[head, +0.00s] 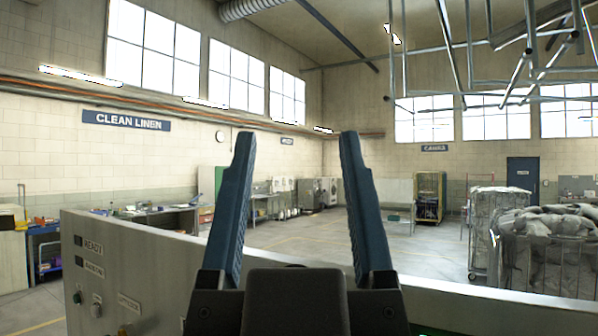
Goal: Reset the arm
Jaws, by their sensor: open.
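My gripper (297,140) is in the lower middle of the head view, its two blue fingers pointing up and spread wide apart. It is open, and nothing shows between the fingers except the far room. Its dark body fills the bottom centre. No sling bag can be made out for certain in this view.
A grey control panel (125,270) with buttons and labels stands close at the lower left. A pale ledge (450,302) runs to the lower right. Caged carts with grey bundles (548,222) stand at the right. Metal rails (480,60) hang overhead. Open floor (300,232) lies beyond.

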